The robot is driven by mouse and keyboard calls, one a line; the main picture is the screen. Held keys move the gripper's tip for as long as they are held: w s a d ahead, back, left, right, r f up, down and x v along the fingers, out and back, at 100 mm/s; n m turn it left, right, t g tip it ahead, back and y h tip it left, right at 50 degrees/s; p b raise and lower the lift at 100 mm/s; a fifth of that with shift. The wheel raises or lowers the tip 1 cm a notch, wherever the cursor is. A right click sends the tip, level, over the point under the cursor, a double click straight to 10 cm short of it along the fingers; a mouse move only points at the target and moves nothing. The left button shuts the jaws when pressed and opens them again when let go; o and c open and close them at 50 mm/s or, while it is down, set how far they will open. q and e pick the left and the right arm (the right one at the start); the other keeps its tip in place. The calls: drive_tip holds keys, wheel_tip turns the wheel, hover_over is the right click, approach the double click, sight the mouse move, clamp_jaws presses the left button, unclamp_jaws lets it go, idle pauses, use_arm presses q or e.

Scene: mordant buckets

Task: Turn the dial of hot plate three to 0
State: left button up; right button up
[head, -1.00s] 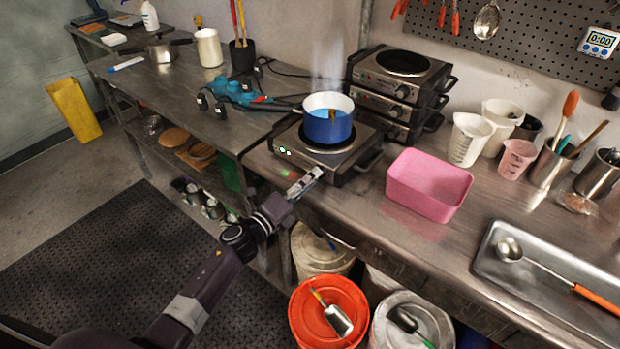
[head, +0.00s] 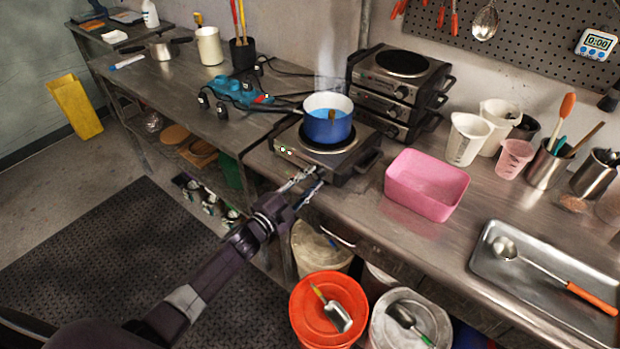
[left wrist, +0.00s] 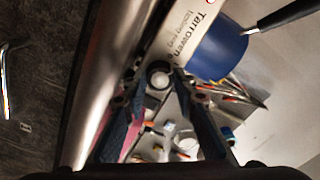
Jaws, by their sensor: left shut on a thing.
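A hot plate (head: 352,168) stands at the front edge of the steel counter, with small green lights on its front left. A blue pot (head: 328,124) with blue liquid and steam sits on its burner. My left gripper (head: 313,176) is at the hot plate's front panel, its fingers on either side of the dial. In the left wrist view the round dial (left wrist: 158,74) sits between my left fingertips, which are shut on it, beside the printed pale panel (left wrist: 188,32). The dial's marks cannot be read, and fingers hide it in the head view. My right gripper is not in view.
Stacked hot plates (head: 400,90) stand behind, near the wall. A pink bin (head: 426,184) is close on the right, and a metal tray (head: 490,262) lies further right. An orange bucket (head: 325,310) is below the counter edge. The pot's handle points left.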

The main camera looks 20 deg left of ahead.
use_arm(q)
drive_tip(key=n, duration=0.4)
drive_tip(key=shift+f+n+p, duration=0.1)
drive_tip(key=shift+n+p, duration=0.25)
drive_tip(key=shift+n, duration=0.05)
idle(0.4)
drive_tip(key=o, duration=1.2)
drive_tip(key=shift+c, duration=0.2)
drive_tip(key=v, duration=1.2)
